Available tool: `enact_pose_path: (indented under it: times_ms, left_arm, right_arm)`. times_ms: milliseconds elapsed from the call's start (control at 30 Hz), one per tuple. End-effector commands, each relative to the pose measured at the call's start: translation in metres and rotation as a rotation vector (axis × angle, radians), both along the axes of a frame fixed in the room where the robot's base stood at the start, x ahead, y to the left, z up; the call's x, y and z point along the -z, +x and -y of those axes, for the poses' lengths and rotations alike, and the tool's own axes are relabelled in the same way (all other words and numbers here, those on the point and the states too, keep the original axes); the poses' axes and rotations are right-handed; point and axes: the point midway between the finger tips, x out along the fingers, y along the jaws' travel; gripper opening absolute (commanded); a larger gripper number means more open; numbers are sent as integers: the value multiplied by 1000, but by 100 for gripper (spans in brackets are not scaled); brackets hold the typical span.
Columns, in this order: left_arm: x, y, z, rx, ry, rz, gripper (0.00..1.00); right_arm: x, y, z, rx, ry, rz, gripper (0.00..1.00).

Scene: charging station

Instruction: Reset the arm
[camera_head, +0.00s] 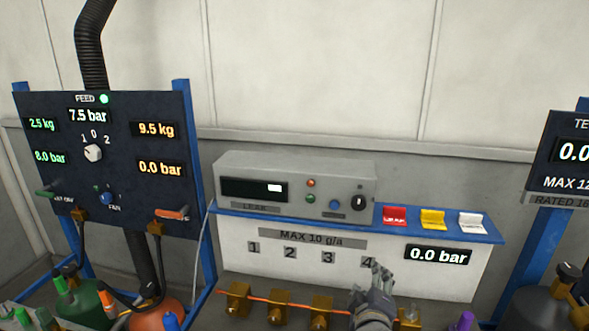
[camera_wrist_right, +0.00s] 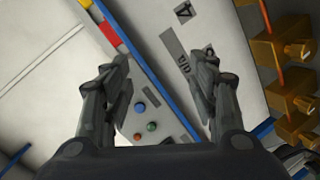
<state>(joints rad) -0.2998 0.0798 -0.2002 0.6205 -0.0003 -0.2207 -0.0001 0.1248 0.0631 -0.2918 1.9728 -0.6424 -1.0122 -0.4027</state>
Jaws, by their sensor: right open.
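My right gripper (camera_head: 372,292) is low in the head view, in front of the white panel (camera_head: 490,282) of the charging bench, near the label 4. In the right wrist view the same gripper (camera_wrist_right: 160,85) has its two fingers spread apart, with nothing between them. Past the fingers lie the blue shelf edge (camera_wrist_right: 150,65) and the grey leak-test box (camera_wrist_right: 160,125). My left gripper is not in view.
The leak box (camera_head: 295,185) stands on the blue shelf (camera_head: 400,229) beside red (camera_head: 395,216), yellow (camera_head: 432,219) and white (camera_head: 472,222) blocks. Brass fittings (camera_head: 280,307) line the bench below. A feed panel (camera_head: 115,205) stands left, with cylinders (camera_head: 155,313) beneath.

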Motion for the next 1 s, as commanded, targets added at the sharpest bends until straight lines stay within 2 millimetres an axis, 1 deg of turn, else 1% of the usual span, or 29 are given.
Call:
enact_pose_path:
  times_ms: [33,67,100,167,200,267,300,400,467,500,600,767,800,967,1000]
  left_arm:
    - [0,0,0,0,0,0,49]
    - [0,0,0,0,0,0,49]
    - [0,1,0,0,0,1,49]
    - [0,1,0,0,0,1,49]
    - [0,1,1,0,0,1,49]
    - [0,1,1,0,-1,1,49]
    - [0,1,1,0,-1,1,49]
    - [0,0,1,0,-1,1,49]
    - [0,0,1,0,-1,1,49]
    - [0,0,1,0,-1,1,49]
    - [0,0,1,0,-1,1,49]
    - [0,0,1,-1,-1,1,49]
    - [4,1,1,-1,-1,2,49]
    - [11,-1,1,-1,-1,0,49]
    - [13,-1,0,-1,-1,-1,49]
  right_arm:
    - [33,-30,6,29,94,-78,54]
    - [49,-46,8,46,151,-119,54]
    - [68,-69,10,70,226,-176,54]
    - [95,-104,11,109,330,-259,54]
    - [110,-128,11,138,393,-315,54]
    - [127,-160,9,172,473,-388,54]
    - [136,-180,8,195,519,-432,54]
    - [151,-223,4,243,609,-526,54]
    - [157,-245,1,267,653,-575,54]
    - [160,-259,-1,285,680,-607,54]
    - [165,-292,-5,321,738,-679,54]
    - [167,-342,-13,379,814,-790,54]
    - [182,-335,-13,379,811,-788,54]
    - [224,-326,-15,382,805,-800,54]
    - [235,-325,-15,382,805,-802,54]
